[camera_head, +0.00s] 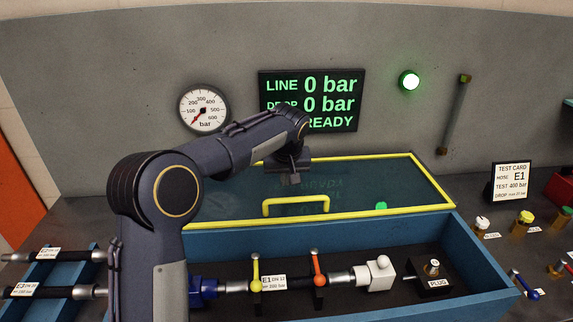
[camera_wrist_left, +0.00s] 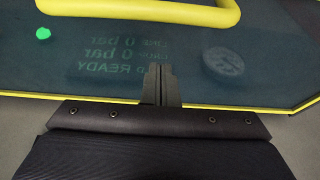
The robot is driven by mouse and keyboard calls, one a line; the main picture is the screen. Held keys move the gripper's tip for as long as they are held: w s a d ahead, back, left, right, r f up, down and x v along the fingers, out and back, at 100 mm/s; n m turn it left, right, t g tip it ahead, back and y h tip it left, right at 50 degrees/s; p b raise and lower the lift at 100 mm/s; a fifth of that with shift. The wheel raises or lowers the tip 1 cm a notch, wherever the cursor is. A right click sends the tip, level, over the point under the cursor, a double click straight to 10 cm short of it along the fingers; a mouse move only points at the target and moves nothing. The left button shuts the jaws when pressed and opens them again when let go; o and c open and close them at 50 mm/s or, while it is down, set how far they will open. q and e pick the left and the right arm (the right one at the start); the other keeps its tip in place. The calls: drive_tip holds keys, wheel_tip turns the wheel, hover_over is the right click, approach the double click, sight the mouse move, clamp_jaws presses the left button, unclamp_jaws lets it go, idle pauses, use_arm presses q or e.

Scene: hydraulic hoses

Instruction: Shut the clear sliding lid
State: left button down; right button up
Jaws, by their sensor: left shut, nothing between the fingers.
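The clear lid (camera_head: 350,185) has a yellow frame and a yellow handle (camera_head: 296,204) near its front edge. It lies behind the open blue box (camera_head: 480,262), whose inside is uncovered at the front. In the left wrist view the tinted lid (camera_wrist_left: 100,65) fills the upper part, with the handle (camera_wrist_left: 140,10) at the top. My left gripper (camera_head: 291,179) is shut and empty, over the back part of the lid behind the handle. Its closed fingers (camera_wrist_left: 158,72) overlap the yellow back edge in the wrist view; I cannot tell whether they touch it. My right gripper is out of view.
A hose with fittings (camera_head: 275,283), yellow and orange clamps and a plug block (camera_head: 434,280) sit in the box. A gauge (camera_head: 203,108) and a display (camera_head: 340,90) reading 0 bar are on the wall. A test card (camera_head: 512,181) and several fittings stand at right.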

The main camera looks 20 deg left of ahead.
use_arm(q)
drive_tip(key=shift+s+d+f, duration=0.1)
drive_tip(key=shift+s+d, duration=0.15)
drive_tip(key=shift+s, duration=0.35)
drive_tip(key=shift+s+d+f, duration=0.1)
drive_tip(key=shift+s+d, duration=0.15)
drive_tip(key=shift+s, duration=0.4)
drive_tip(key=shift+s+d, duration=0.25)
drive_tip(key=shift+s, duration=0.35)
drive_tip(key=shift+s+d, duration=0.1)
drive_tip(key=shift+s, duration=0.1)
drive_tip(key=s+d+b, duration=0.4)
drive_tip(key=s+d, duration=0.1)
drive_tip(key=s, duration=0.7)
drive_tip(key=s+d+b, duration=0.4)
drive_tip(key=s+d, duration=0.1)
drive_tip(key=s, duration=0.8)
drive_tip(key=shift+d, duration=0.25)
drive_tip(key=shift+s, duration=0.15)
